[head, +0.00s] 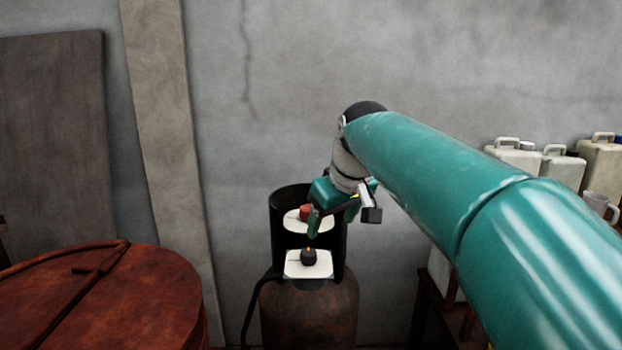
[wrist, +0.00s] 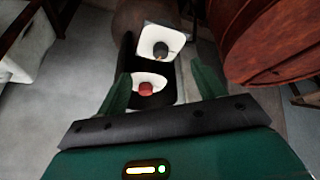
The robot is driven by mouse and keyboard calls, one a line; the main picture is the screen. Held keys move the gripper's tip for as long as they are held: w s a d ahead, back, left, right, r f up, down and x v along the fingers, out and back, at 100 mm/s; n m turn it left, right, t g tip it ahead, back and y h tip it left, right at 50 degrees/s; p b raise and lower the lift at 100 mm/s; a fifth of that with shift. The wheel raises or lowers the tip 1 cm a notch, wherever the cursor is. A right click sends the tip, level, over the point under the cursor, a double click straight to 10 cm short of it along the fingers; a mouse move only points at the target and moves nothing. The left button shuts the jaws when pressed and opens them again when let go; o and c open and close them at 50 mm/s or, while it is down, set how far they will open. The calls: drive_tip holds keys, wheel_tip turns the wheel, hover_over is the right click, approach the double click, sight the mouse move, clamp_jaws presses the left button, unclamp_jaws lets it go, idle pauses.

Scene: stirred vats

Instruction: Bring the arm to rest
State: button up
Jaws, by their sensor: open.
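My teal arm reaches from the lower right of the head view toward the middle. My gripper (head: 332,219) hangs at its end, pointing down, beside and partly in front of the black collar of a rusty cylinder. In the wrist view my gripper (wrist: 163,84) is open, its two green fingers spread wide with nothing held between them. A red knob (head: 305,213) on a white plate shows near the fingers; it also shows between them in the wrist view (wrist: 146,89). A black knob (head: 309,257) stands on a lower white plate. The gap between fingers and red knob is unclear.
The rusty cylinder (head: 310,316) stands before a grey wall. A red-brown lidded vat (head: 110,305) is at left. Open space lies above the cylinder.

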drive_tip(key=s+d+f+m, duration=0.2)
drive_tip(key=s+f, duration=0.3)
drive_tip(key=s, duration=0.3)
drive_tip(key=s+d+f+m+h, duration=0.1)
drive_tip(key=s+d+f+m, duration=0.1)
drive_tip(key=s+d+f, duration=0.3)
drive_tip(key=s+d+f+m+h, duration=0.1)
drive_tip(key=s+d+f, duration=0.3)
drive_tip(key=s, duration=0.8)
wheel_tip(320, 180, down, 2)
drive_tip(key=shift+d+f+m+t, duration=0.15)
drive_tip(key=shift+d+m+t, duration=0.2)
drive_tip(key=shift+m, duration=0.45)
drive_tip(key=shift+s+a, duration=0.1)
drive_tip(key=shift+c, duration=0.2)
